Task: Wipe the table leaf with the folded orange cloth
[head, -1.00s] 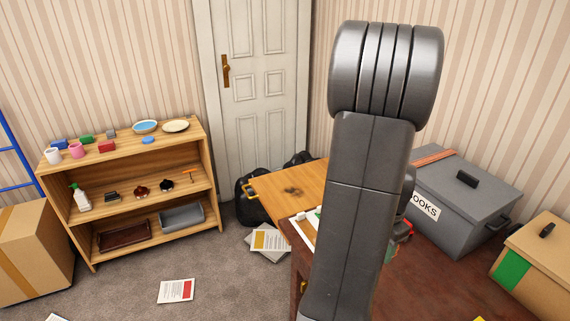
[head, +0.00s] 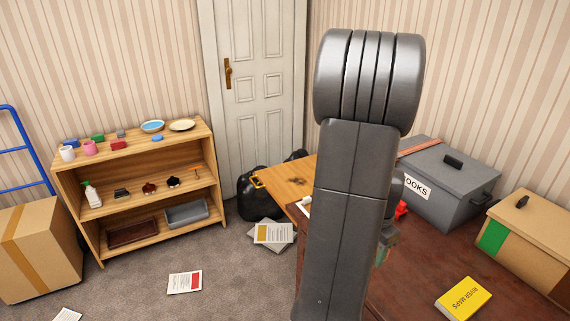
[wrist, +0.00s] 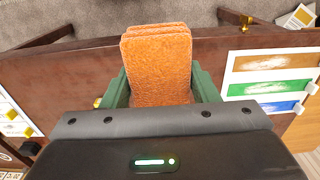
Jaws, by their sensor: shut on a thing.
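The folded orange cloth (wrist: 157,65) is held between the green fingers of my gripper (wrist: 157,88) in the wrist view, its folded layers at the far end. The cloth is over or near the dark brown table; I cannot tell whether it touches. In the head view, the light wooden table leaf (head: 277,181) stands out from the dark table's far left side, with a dark smudge on it and a yellow handle at its end. My arm hides part of the leaf and most of the gripper there.
The dark table (head: 430,262) carries a grey lidded box (head: 440,200), a cardboard box (head: 530,245) and a yellow book (head: 464,299). A colour-striped sheet (wrist: 270,75) lies right of my gripper. A wooden shelf (head: 100,158) stands left. Black bags (head: 258,207) and papers (head: 272,233) lie beside the leaf.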

